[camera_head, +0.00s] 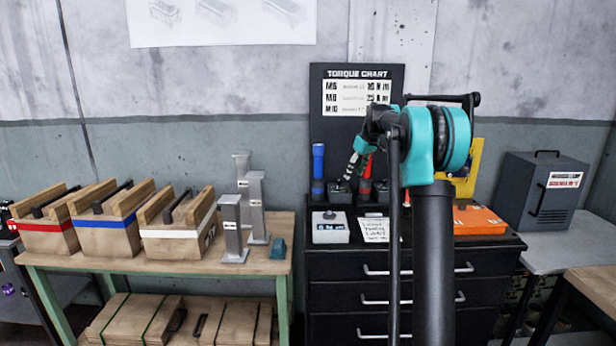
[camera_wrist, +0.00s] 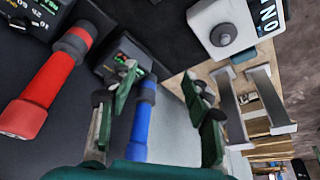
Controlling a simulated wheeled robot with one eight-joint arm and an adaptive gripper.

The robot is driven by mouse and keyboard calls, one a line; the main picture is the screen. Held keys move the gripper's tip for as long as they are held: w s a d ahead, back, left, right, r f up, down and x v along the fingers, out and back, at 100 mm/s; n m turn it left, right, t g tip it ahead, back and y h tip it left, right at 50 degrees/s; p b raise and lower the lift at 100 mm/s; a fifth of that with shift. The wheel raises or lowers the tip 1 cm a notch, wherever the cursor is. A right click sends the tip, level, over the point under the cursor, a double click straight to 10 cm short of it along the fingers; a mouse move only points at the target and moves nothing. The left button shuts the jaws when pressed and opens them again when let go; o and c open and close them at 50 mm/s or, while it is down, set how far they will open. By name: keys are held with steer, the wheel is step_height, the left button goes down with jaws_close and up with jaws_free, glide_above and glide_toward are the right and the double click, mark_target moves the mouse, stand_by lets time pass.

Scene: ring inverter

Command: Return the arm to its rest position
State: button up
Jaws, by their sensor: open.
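My arm rises in front of the black tool cabinet in the head view, with its teal joint at the top. My gripper (camera_wrist: 163,105) is open in the wrist view, its two green-tipped fingers spread apart. In the head view the gripper end hangs left of the teal joint, partly hidden by the arm. A blue-handled tool (camera_wrist: 137,125) shows between the fingers in the wrist view; nothing appears to be held. A red-handled tool (camera_wrist: 45,92) lies to the left of it in that view.
The black drawer cabinet (camera_head: 340,265) bears a white box (camera_head: 330,230), an orange case (camera_head: 478,220) and the upright blue tool (camera_head: 318,165). The wooden table (camera_head: 150,266) at left carries three wooden crates and grey metal stands (camera_head: 232,230). A dark grey box (camera_head: 540,190) stands at right.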

steer(key=s+f+m+h, duration=0.1)
steer(key=s+f, duration=0.7)
steer(key=s, duration=0.9)
steer(key=s+f+m+h, duration=0.1)
steer(key=s+f+m, duration=0.3)
steer(key=s, duration=1.2)
steer(key=s+d+f+m, duration=0.1)
steer(key=s+f+m, duration=0.1)
steer(key=s+f, duration=1)
steer(key=s, duration=0.5)
steer(key=shift+s+m+t+h, duration=0.3)
steer(key=shift+t+h, duration=0.1)
